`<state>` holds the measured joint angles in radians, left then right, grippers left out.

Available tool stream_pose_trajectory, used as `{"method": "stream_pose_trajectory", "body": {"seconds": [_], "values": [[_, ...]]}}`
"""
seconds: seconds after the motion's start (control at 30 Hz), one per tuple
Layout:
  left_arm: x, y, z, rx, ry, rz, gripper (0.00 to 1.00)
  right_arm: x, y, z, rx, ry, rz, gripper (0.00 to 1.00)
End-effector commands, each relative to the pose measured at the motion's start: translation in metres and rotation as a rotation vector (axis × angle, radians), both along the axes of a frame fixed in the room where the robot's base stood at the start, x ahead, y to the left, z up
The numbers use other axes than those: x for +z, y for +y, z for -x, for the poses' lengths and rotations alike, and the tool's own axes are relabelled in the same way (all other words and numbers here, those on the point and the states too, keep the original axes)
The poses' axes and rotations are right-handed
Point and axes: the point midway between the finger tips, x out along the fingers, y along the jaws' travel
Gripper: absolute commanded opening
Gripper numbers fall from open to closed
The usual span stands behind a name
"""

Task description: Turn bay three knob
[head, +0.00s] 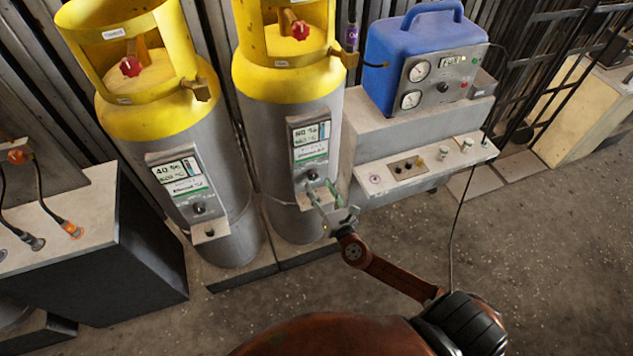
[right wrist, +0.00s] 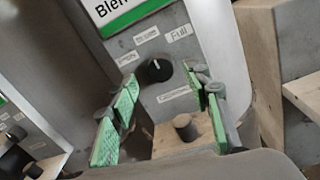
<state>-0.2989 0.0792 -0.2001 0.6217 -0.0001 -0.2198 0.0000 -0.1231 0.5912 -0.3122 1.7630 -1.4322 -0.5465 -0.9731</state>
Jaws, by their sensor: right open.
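Two grey cylinders with yellow tops stand side by side in the head view, each with a display panel and a black knob. The knob of the right cylinder (head: 312,174) sits below its display; it also shows in the right wrist view (right wrist: 158,71), with small labels around it. The left cylinder's knob (head: 198,208) is farther left. I cannot tell which one is bay three. My right gripper (head: 323,188) is open, with green-padded fingers on either side of the right cylinder's knob in the right wrist view, apparently apart from it. My left gripper is not in view.
A small ledge (right wrist: 160,140) with a dark peg (right wrist: 186,126) juts out just below the knob. A blue case with gauges (head: 405,60) stands on a grey bench (head: 375,130) at right. A dark cabinet (head: 150,245) stands at left.

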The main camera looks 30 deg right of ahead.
Motion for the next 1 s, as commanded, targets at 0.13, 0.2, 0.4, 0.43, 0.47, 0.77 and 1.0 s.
{"method": "stream_pose_trajectory", "body": {"seconds": [0.13,0.2,0.4,0.43,0.47,0.77,1.0], "values": [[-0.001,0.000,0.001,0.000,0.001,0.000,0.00,-0.001,-0.003,-0.019,-0.001,0.000,0.000,0.44],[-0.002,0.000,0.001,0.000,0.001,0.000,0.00,-0.001,-0.004,-0.024,-0.001,0.001,-0.001,0.44],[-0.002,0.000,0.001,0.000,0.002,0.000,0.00,-0.001,-0.005,-0.029,-0.001,0.002,-0.002,0.44],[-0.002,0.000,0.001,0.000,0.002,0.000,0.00,-0.001,-0.005,-0.029,-0.001,0.002,-0.002,0.44],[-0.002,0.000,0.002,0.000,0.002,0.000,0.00,-0.001,-0.005,-0.029,-0.001,0.002,-0.002,0.44],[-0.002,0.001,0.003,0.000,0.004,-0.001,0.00,-0.001,-0.005,-0.028,-0.001,0.002,-0.002,0.30],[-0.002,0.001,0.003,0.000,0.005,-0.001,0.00,-0.001,-0.005,-0.028,-0.002,0.002,-0.002,0.13]]}}
